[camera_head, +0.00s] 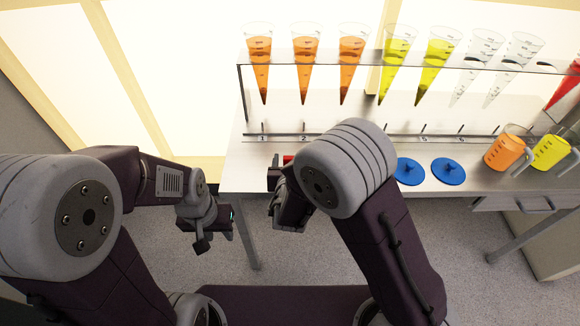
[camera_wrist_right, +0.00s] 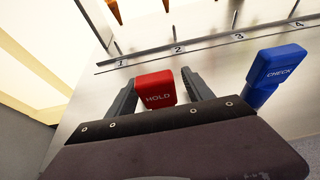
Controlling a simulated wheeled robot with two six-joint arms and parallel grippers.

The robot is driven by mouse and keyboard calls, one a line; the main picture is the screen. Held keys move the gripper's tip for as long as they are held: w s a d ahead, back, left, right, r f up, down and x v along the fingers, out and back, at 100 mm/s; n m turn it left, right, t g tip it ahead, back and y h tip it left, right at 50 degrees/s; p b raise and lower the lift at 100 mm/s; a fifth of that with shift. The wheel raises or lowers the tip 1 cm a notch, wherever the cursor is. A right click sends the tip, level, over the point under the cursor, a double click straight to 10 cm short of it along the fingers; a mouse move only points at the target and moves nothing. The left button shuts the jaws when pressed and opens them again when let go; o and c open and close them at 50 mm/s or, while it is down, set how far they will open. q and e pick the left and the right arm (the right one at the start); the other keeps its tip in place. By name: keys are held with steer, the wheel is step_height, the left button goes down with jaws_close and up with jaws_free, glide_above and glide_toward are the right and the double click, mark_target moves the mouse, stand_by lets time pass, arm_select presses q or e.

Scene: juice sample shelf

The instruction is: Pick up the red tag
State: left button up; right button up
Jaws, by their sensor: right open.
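The red tag (camera_wrist_right: 156,88), marked HOLD, is upright at the table in the right wrist view. The fingers of my right gripper (camera_wrist_right: 160,78) are apart, one on each side of it, with visible gaps. In the head view a small bit of the red tag (camera_head: 288,159) shows beside my right gripper (camera_head: 278,178); my own arm hides the rest. My left gripper (camera_head: 229,224) hangs in front of the table's left end, away from the tag; its finger gap is not clear.
A blue tag (camera_wrist_right: 276,69) marked CHECK stands right of the red one. A clear rack (camera_head: 262,64) with orange, yellow and clear cones stands behind. Blue discs (camera_head: 448,171), an orange jug (camera_head: 506,150) and a yellow jug (camera_head: 550,153) are at the right.

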steer(key=shift+w+f, duration=0.1)
steer(key=shift+w, duration=0.1)
steer(key=shift+s, duration=0.1)
steer(key=shift+c, duration=0.7)
jaws_close()
steer(key=shift+r, duration=0.2)
